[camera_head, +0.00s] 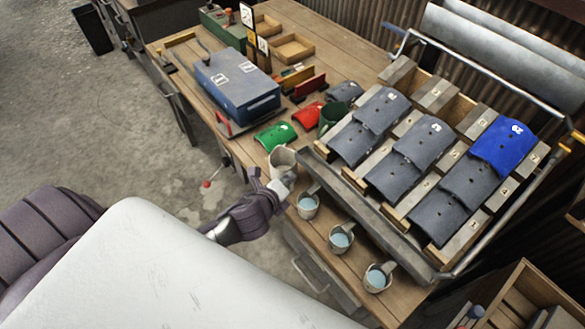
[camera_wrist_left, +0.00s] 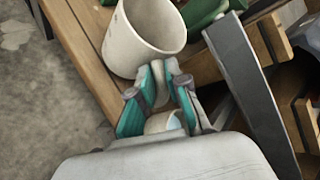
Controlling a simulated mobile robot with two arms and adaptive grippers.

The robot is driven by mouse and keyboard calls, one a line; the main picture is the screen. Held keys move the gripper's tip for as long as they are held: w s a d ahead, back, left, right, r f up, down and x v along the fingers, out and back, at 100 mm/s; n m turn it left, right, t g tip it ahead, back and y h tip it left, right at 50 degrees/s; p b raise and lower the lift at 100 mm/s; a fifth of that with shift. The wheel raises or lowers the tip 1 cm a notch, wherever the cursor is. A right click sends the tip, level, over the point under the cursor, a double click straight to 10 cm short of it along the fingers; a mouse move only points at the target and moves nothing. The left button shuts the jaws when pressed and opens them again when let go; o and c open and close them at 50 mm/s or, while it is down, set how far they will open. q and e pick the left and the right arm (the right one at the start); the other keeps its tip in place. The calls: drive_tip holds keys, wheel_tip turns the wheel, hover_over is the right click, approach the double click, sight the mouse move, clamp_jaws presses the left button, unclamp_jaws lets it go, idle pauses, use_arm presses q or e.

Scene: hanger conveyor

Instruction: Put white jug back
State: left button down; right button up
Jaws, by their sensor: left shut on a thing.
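The white jug (camera_head: 282,159) is at the table's front edge, left of the sloped rack's lower corner. In the left wrist view the jug (camera_wrist_left: 147,35) looks empty and tilted, its mouth toward the upper right. My left gripper (camera_head: 281,187) is on the near side of the jug. Its fingers (camera_wrist_left: 165,85) are shut on the jug at its near side, where the handle is mostly hidden between them. I cannot tell whether the jug's base touches the tabletop. My right gripper is not in view.
Several small cups with pale blue liquid, one of them here (camera_head: 341,238), line the front edge below the rack (camera_head: 370,218). A dark green jug (camera_head: 333,117) and green and red tiles (camera_head: 276,136) lie behind. A blue toolbox (camera_head: 237,85) stands left.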

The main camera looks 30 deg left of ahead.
sight(292, 168)
use_arm(q)
drive_tip(key=shift+w, duration=0.4)
drive_tip(key=shift+w+a+r, duration=0.1)
drive_tip(key=shift+w, duration=0.2)
drive_tip(key=w, duration=0.2)
drive_tip(key=shift+w+a+r+p, duration=0.1)
drive_tip(key=shift+w+p, duration=0.3)
drive_tip(key=shift+f, duration=1)
drive_tip(key=shift+s+r, duration=0.1)
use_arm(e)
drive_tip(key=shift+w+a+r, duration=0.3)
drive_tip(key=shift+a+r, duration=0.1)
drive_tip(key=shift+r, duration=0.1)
